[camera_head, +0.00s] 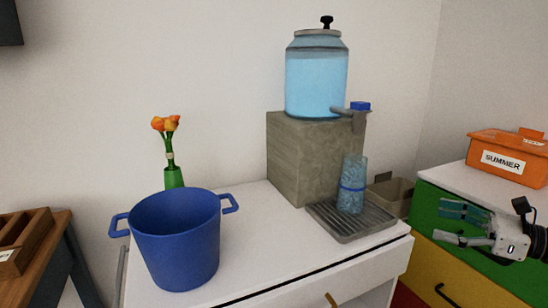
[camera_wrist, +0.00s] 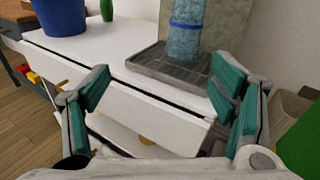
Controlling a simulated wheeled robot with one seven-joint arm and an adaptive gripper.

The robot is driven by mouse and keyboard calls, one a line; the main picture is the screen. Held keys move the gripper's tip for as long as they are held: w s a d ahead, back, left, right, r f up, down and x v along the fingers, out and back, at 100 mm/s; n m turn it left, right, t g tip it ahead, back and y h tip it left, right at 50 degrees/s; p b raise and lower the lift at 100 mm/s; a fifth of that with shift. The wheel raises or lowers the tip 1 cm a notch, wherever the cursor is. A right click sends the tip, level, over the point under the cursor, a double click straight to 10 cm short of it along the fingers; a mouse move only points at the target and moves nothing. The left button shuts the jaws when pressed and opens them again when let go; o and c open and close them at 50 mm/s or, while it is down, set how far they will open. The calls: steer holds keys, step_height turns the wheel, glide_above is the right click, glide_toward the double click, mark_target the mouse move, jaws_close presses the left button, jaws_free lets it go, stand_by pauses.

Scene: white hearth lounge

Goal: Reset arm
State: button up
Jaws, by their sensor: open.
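My gripper (camera_head: 462,224) is at the right of the head view, in front of the green and yellow drawer unit. Its teal-padded fingers are spread open and empty. In the wrist view my gripper (camera_wrist: 158,108) points toward the front of the white cabinet (camera_wrist: 135,110), with its fingers apart and nothing between them. A blue-tinted glass (camera_head: 352,184) with a darker blue band stands upright on the grey drip tray (camera_head: 372,228), apart from my gripper. The glass also shows in the wrist view (camera_wrist: 185,38).
A water dispenser (camera_head: 316,80) with a blue-topped tap sits on a stone block (camera_head: 300,155). A blue pot (camera_head: 176,245) and a green vase (camera_head: 174,178) with orange flowers stand left on the white cabinet. An orange box (camera_head: 508,158) labelled SUMMER sits at right.

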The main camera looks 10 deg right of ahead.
steer(key=s+a+r+n+g+h, duration=0.1)
steer(key=s+a+r+n+g, duration=0.15)
steer(key=a+n+g, duration=0.75)
steer(key=s+a+r+n+g, duration=0.1)
steer(key=s+a+n+g, duration=0.2)
steer(key=a, duration=1.3)
steer(key=s+a+f+n+h, duration=0.25)
steer(key=s+n+h, duration=0.75)
steer(key=s+n, duration=0.65)
step_height(320, 180, up, 26)
steer(key=s+m+t+p, duration=0.1)
steer(key=m+t+p, duration=0.1)
steer(key=p, duration=2.1)
steer(key=shift+s+a+f+t+p, duration=0.2)
steer(key=shift+s+t+p, duration=0.1)
steer(key=shift+t, duration=0.6)
